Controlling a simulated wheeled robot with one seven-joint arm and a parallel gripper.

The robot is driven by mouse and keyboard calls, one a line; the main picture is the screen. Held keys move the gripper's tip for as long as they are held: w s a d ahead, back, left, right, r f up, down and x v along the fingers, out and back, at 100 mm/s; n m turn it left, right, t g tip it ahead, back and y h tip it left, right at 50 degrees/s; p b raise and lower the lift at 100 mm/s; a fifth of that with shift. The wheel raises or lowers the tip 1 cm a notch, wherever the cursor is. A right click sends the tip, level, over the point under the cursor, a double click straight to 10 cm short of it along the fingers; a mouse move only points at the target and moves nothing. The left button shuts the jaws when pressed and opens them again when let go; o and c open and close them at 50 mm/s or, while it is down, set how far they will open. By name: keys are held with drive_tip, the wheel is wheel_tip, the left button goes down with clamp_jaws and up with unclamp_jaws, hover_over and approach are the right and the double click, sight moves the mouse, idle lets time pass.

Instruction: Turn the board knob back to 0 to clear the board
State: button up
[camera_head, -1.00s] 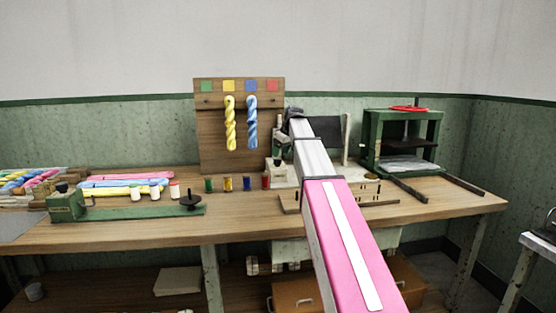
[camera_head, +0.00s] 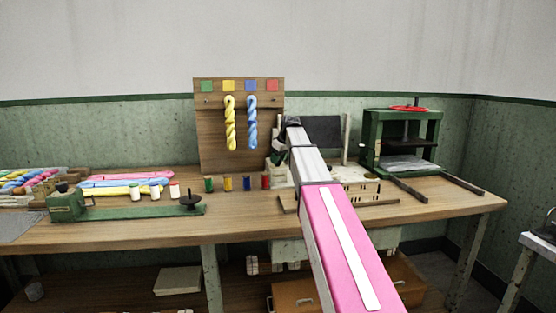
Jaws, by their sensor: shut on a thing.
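My gripper (camera_head: 277,157) is at the end of my pink and silver arm, at the left end of a whitish unit (camera_head: 362,174) on the bench. The gripper is small and dark here. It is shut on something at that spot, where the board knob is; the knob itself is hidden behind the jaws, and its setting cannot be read. A dark board (camera_head: 325,133) stands upright behind the arm, partly covered by it.
A wooden rack (camera_head: 208,125) with a yellow and a blue skein stands left of the gripper, small coloured spools (camera_head: 228,184) before it. A green press (camera_head: 374,135) stands to the right. The bench front (camera_head: 240,218) is mostly clear.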

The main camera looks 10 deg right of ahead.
drive_tip(key=shift+n, duration=0.4)
drive_tip(key=o, duration=0.9)
drive_tip(key=v, duration=1)
drive_tip(key=shift+d+r, duration=0.2)
drive_tip(key=shift+r, duration=0.2)
